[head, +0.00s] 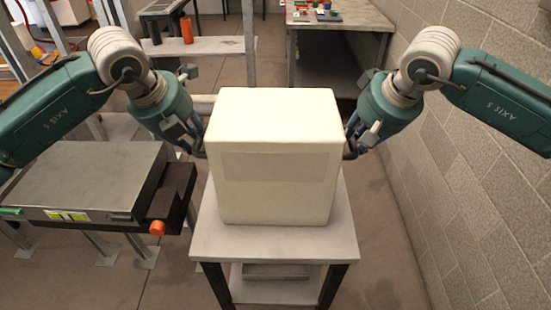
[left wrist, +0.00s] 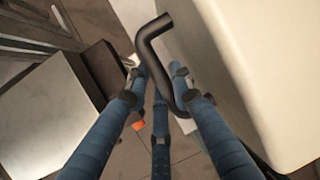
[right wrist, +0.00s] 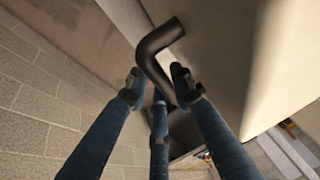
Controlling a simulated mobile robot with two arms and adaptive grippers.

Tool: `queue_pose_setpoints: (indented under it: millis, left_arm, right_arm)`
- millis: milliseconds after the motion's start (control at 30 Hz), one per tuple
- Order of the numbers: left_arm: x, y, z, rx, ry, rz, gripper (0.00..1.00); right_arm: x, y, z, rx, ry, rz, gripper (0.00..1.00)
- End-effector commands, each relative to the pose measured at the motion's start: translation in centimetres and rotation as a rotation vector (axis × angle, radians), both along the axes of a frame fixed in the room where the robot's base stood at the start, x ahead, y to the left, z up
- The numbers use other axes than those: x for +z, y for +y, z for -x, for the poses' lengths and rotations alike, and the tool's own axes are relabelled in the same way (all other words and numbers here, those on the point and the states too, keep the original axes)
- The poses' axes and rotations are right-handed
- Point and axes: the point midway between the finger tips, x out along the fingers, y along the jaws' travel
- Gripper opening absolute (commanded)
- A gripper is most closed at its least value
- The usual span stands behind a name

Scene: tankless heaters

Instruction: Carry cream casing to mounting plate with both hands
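The cream casing (head: 275,165) is a large box with rounded edges, standing upright on a small grey table (head: 345,235). A black bent handle sticks out from each side; one shows in the left wrist view (left wrist: 146,36) and the other in the right wrist view (right wrist: 155,42). My left gripper (head: 200,151) is at the casing's left side, its fingers apart on either side of the handle. My right gripper (head: 351,150) is likewise open around the right handle. Visible gaps remain between fingers and handles. I cannot identify the mounting plate for certain.
A grey flat-topped bench unit (head: 85,175) with an orange knob (head: 157,228) stands close on the left. A block wall (head: 480,170) runs along the right. A workbench (head: 340,18) with small parts stands behind. Floor shows between the table and the wall.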

Motion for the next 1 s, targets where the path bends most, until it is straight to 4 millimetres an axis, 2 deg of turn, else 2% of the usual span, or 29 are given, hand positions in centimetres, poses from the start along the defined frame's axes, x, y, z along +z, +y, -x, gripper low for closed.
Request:
queue_pose_setpoints:
  millis: [33, 67, 100, 633, 1000]
  left_arm:
    - [0.0, 0.0, 0.0, 0.0, 0.0, 0.001, 0.07]
    - [0.0, 0.0, 0.0, 0.0, 0.0, 0.001, 0.01]
    - [0.0, 0.0, 0.0, 0.0, 0.0, 0.001, 0.0]
    - [0.7, -0.1, 0.0, -0.001, -0.004, 0.003, 0.0]
    - [3.7, -0.1, 0.0, -0.002, -0.004, 0.002, 0.0]
  right_arm:
    - [0.0, 0.0, 0.0, 0.0, 0.0, 0.0, 0.07]
    - [0.0, 0.0, 0.0, 0.0, 0.0, 0.0, 0.01]
    - [0.0, 0.0, 0.0, 0.0, 0.0, 0.0, 0.0]
    - [0.7, 0.0, -0.1, 0.0, -0.005, -0.003, 0.0]
    - [3.7, 0.1, -0.1, 0.001, -0.005, -0.002, 0.0]
